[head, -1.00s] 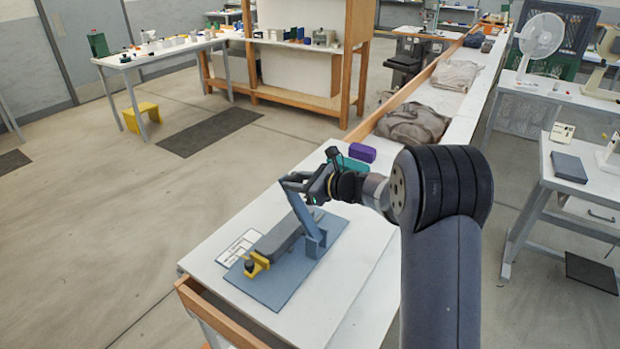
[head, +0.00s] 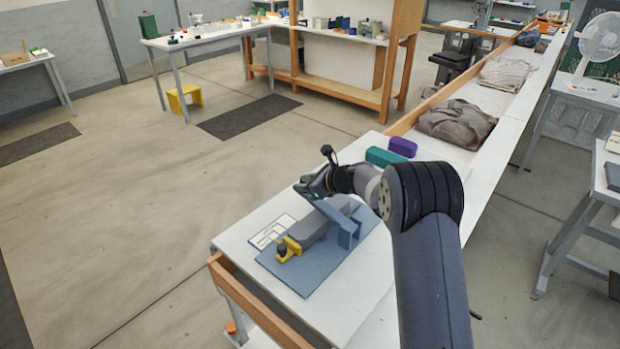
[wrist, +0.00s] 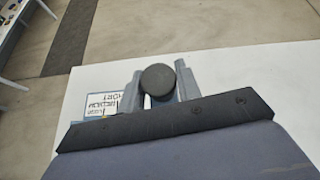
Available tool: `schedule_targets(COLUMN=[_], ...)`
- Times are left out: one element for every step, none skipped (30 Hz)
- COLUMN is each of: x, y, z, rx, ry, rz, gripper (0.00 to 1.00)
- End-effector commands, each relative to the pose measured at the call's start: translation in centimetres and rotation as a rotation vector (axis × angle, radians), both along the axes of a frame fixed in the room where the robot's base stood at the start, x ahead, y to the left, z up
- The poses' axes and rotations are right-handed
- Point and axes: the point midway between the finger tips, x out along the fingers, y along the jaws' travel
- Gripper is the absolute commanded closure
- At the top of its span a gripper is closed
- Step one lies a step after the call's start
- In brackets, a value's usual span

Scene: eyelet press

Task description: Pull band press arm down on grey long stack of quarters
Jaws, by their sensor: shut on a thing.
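The band press stands on a blue base plate (head: 318,264) on the white table. Its blue press arm (head: 336,214) slants up to the left from a blue post, tilted above a long grey stack (head: 313,236). A yellow piece (head: 291,246) with a dark knob sits at the near end of the stack. My gripper (head: 309,187) is shut at the raised end of the press arm. In the wrist view a round black knob (wrist: 158,79) shows at my gripper; the stack is mostly hidden there. A gap remains between arm and stack.
A white card (head: 270,231) with printed labels lies left of the plate. Teal (head: 384,157) and purple (head: 403,146) blocks are at the table's back. A wooden rail (head: 262,306) edges the table's front left. Grey cloth heaps (head: 455,123) lie on the long bench behind.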

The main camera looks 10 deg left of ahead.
Motion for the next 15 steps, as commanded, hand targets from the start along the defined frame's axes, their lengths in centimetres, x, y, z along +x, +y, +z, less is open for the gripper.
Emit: schedule_targets(x=[0.2,0.2,0.2,0.2,0.2,0.3,0.3,0.3,0.3,0.3,0.3,0.3,0.3,0.3,0.2], y=[0.2,0.2,0.3,0.3,0.3,0.3,0.4,0.4,0.4,0.4,0.4,0.3,0.3,0.3,0.3], z=[-0.6,-0.9,-1.3,-1.6,-1.9,-2.3,-2.5,-2.8,-3.0,-3.2,-3.3,-3.5,-3.6,-3.7,-3.8], rx=[0.001,0.001,0.000,0.000,0.000,0.000,0.000,0.000,0.000,-0.001,-0.001,-0.001,-0.001,-0.001,-0.001], ry=[-0.003,-0.003,-0.004,-0.004,-0.003,-0.003,-0.002,-0.002,-0.002,-0.001,-0.001,-0.001,-0.001,-0.001,-0.001], rz=[0.000,0.000,0.000,0.000,-0.001,-0.001,0.000,0.000,0.000,0.000,0.000,0.000,0.000,0.000,0.000], gripper=[1.00,1.00,1.00,1.00,1.00,1.00,1.00,1.00,1.00,1.00,1.00,1.00,1.00,1.00,1.00])
